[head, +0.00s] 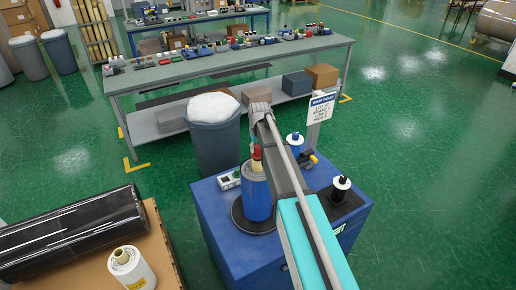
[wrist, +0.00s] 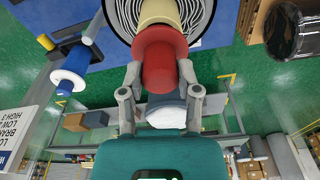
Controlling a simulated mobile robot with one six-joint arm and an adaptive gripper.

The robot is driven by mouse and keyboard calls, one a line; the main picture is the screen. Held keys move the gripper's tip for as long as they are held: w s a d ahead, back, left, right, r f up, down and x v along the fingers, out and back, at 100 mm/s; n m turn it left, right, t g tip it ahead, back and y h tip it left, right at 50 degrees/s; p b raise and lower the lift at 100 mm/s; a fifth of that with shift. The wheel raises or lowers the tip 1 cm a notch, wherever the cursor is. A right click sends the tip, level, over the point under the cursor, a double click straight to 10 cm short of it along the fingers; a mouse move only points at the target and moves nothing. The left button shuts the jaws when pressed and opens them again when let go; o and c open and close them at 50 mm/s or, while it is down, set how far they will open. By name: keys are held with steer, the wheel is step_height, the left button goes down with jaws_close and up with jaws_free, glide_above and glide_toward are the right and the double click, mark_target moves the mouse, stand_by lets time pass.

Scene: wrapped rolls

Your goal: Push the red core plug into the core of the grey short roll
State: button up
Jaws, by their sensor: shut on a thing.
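The red core plug (wrist: 160,58) is between the two fingers of my gripper (wrist: 160,76) in the wrist view. My gripper is shut on it. The plug is in line with a pale yellow core (wrist: 158,12) and meets its end; how deep it sits in the core I cannot tell. The core sticks out of a roll whose striped end (wrist: 204,14) shows around it. In the head view the red plug (head: 256,151) is above the core, over an upright roll (head: 257,200) that looks blue, not grey. My arm partly hides this area.
The roll stands on a dark round plate (head: 240,216) on a blue cabinet (head: 225,250). Small spools (head: 342,183), a white box (head: 228,180) and a sign (head: 320,106) are near. A bin (head: 214,140) stands behind.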

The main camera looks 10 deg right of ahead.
steer(key=shift+f+b, duration=0.85)
steer(key=shift+f, duration=0.05)
stand_by(0.8)
steer(key=o, duration=1.1)
steer(key=shift+o, duration=0.2)
steer(key=s+f+b, duration=0.3)
steer(key=s+f, duration=0.1)
steer(key=s, duration=0.5)
steer(key=s+f+m+g+b, duration=0.1)
steer(key=s+f+b, duration=0.2)
steer(key=s, duration=0.7)
steer(key=s+f+b, duration=0.4)
steer(key=s+b, duration=0.1)
steer(key=s, duration=0.5)
steer(key=shift+d+f, duration=0.15)
steer(key=shift+f, duration=0.15)
